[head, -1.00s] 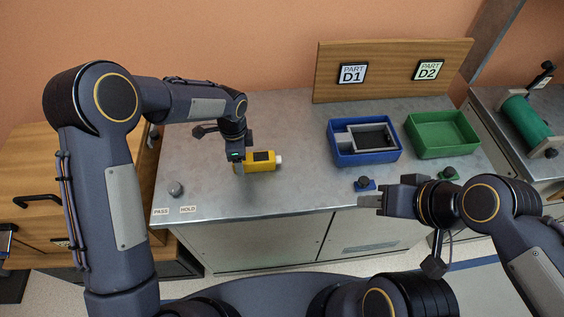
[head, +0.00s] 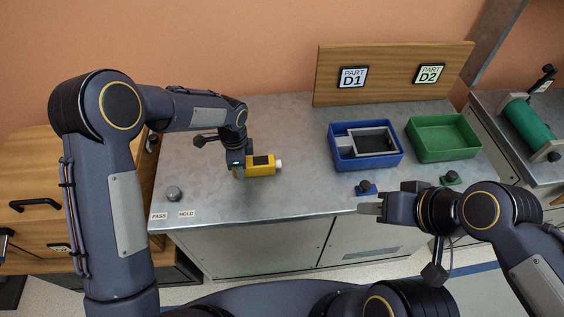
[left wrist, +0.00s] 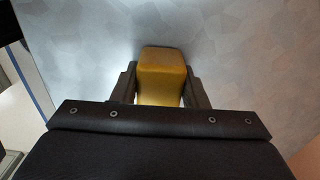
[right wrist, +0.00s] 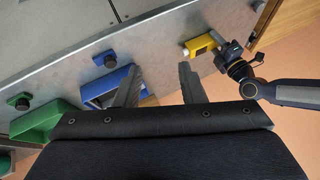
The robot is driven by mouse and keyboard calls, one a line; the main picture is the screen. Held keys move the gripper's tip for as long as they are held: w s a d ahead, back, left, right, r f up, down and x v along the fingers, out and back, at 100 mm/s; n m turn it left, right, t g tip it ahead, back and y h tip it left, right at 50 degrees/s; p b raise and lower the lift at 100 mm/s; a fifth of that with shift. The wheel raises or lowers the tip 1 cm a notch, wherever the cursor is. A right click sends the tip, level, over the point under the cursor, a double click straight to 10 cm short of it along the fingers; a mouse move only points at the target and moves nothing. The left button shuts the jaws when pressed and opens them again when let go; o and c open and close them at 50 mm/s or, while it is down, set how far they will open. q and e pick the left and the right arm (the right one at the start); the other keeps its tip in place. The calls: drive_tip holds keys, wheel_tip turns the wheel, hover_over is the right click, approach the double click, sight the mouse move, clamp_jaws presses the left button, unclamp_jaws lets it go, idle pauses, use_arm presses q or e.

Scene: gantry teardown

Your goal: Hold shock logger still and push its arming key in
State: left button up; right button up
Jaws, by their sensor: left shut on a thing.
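The yellow shock logger (head: 262,167) lies on the grey bench, with a dark panel on top and a white key (head: 279,163) sticking out of its right end. My left gripper (head: 238,172) is shut on the logger's left end. In the left wrist view the yellow body (left wrist: 161,75) sits between both fingers. The logger (right wrist: 201,44) and its pale key (right wrist: 185,52) also show in the right wrist view. My right gripper (head: 370,208) is at the bench's front edge, right of the logger and apart from it. In the right wrist view its fingers (right wrist: 158,85) stand apart with nothing between them.
A blue tray (head: 335,155) with a grey frame inside and a green tray (head: 440,155) stand at the right, before a wooden D1/D2 board (head: 393,68). Dark knobs on blue (head: 366,188) and green (head: 450,178) bases sit in front. A grey knob (head: 173,193) is near PASS/HOLD labels.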

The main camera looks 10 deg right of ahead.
drive_tip(key=shift+w, duration=0.1)
drive_tip(key=c, duration=0.4)
drive_tip(key=shift+w+r+m, duration=0.2)
drive_tip(key=shift+w+m, duration=0.1)
drive_tip(key=shift+c, duration=1)
drive_tip(key=w+m, duration=0.1)
drive_tip(key=w, duration=0.1)
drive_tip(key=w+m+g, duration=0.1)
drive_tip(key=w+r+m+y, duration=0.1)
drive_tip(key=w, duration=0.1)
drive_tip(key=shift+w+d+r+g, duration=0.1)
drive_tip(key=shift+w+d+g, duration=0.1)
drive_tip(key=shift+w+g, duration=0.1)
clamp_jaws()
drive_tip(key=w+f+m+g+y, duration=0.2)
drive_tip(key=w+f+m, duration=0.4)
drive_tip(key=w, duration=0.4)
drive_tip(key=w+f+m+g+y, duration=0.2)
drive_tip(key=w+f+m, duration=0.4)
drive_tip(key=w, duration=0.5)
wheel_tip(320, 180, down, 2)
drive_tip(key=shift+a+f+m, duration=0.25)
drive_tip(key=shift+a+m, duration=0.15)
drive_tip(key=shift+a, duration=0.05)
